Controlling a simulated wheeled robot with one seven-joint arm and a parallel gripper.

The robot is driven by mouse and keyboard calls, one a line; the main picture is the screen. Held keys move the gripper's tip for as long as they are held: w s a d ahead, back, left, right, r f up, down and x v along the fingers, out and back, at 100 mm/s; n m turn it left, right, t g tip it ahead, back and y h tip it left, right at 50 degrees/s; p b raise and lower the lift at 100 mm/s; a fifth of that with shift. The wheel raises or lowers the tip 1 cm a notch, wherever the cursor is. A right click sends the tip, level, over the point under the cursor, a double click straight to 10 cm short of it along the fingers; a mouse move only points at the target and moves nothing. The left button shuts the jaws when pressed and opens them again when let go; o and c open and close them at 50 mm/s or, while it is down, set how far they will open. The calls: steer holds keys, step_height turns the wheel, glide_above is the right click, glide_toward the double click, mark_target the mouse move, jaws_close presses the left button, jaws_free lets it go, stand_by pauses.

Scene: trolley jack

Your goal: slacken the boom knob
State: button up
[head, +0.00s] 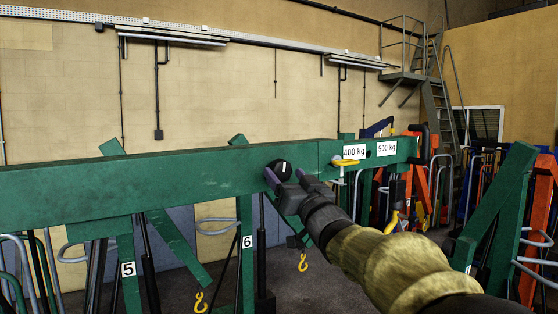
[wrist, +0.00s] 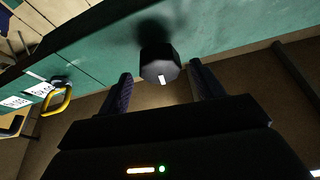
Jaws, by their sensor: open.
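The boom knob (head: 281,170) is a black knob with a white mark on the side of the green boom (head: 200,182). In the wrist view the knob (wrist: 160,66) is faceted, its white mark facing me. My gripper (head: 286,178) is at the knob, its purple-grey fingers open. In the wrist view one finger (wrist: 121,95) is left of the knob and the other finger (wrist: 205,82) is right of it. Gaps show on both sides, and I see no contact. How far the fingertips reach along the knob is hard to tell.
A yellow handle (head: 345,162) sits on the boom right of the knob, by the 400 kg label (head: 355,152). Yellow hooks (head: 303,262) hang below. Green posts numbered 5 and 6 stand under the boom. Several more jacks crowd the right side.

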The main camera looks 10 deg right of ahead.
mark_target(284, 172)
steer(key=shift+p+x, duration=0.65)
steer(key=shift+x, duration=1.3)
steer(key=c, duration=1)
